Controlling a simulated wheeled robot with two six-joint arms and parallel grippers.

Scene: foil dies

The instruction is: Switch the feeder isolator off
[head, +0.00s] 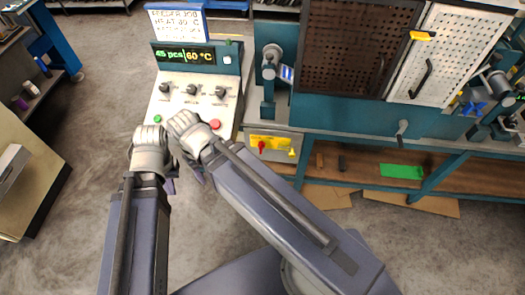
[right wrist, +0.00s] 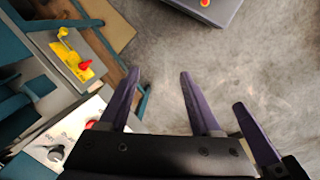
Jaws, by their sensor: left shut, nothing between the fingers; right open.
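A red rotary handle (head: 262,147) on a yellow plate (head: 270,141), which looks like the isolator, is on the front of the teal bench, right of the control console. In the right wrist view the red handle (right wrist: 86,65) is at the upper left on its yellow plate (right wrist: 72,58); its on/off marks are too small to read. My right gripper (right wrist: 154,75) is open and empty, apart from the handle. My left gripper (head: 172,187) is shut and empty, near the console's front edge, mostly hidden by its wrist. A purple finger at the right of the wrist view seems to be the left one's.
The console (head: 180,100) has several black knobs, a green button (head: 157,119), a red button (head: 215,124) and a display reading 45 pcs, 60 °C. A yellow lever (head: 291,152) sits beside the isolator. A green sheet (head: 401,171) lies on the lower shelf. The floor in front is clear.

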